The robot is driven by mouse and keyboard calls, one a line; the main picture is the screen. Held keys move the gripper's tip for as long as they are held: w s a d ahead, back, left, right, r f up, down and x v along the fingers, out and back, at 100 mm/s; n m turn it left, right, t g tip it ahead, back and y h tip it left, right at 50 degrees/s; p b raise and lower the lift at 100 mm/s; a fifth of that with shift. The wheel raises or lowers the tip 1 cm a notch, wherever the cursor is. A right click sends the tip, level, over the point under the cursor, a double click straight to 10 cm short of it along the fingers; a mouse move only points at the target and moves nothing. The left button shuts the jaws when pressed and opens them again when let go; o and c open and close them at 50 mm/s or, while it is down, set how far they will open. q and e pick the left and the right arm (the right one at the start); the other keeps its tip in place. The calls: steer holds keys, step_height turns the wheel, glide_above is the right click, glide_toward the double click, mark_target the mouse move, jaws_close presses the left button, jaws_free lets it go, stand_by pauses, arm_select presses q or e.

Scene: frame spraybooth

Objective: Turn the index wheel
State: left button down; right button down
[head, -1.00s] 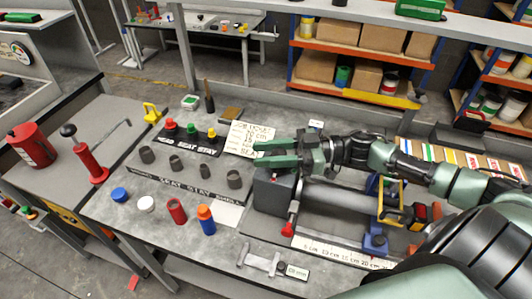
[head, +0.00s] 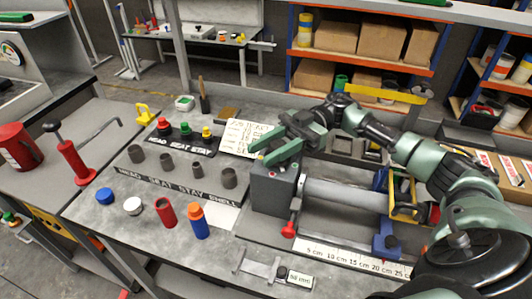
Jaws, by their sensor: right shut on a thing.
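A dark grey block (head: 271,190) stands at the left end of a fixture with a long grey tube (head: 345,193). My right gripper (head: 266,153) comes in from the right, its green fingers at the top of this block. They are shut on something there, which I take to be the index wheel. The wheel itself is hidden by the fingers, so I cannot see its face or marks. The gripper is tilted, its fingers pointing down and to the left. My left gripper is not in view.
A red-knobbed lever (head: 290,228) sits at the block's front. A scale strip (head: 355,260) runs along the fixture. A caliper (head: 258,267) lies in front.

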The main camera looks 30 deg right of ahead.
mark_target(283, 141)
steer(key=shift+n+g, duration=0.3)
steer(key=shift+g, duration=0.1)
steer(key=c, duration=1)
jaws_free()
steer(key=d+b, duration=0.1)
steer(key=d, duration=0.2)
steer(key=w+d+b, duration=0.1)
steer(key=d, duration=0.2)
steer(key=shift+w+d+f+b, duration=0.15)
steer(key=shift+w+d+b, duration=0.05)
steer(key=shift+d+b, duration=0.2)
steer(key=shift+d, duration=0.4)
steer(key=shift+r, duration=0.2)
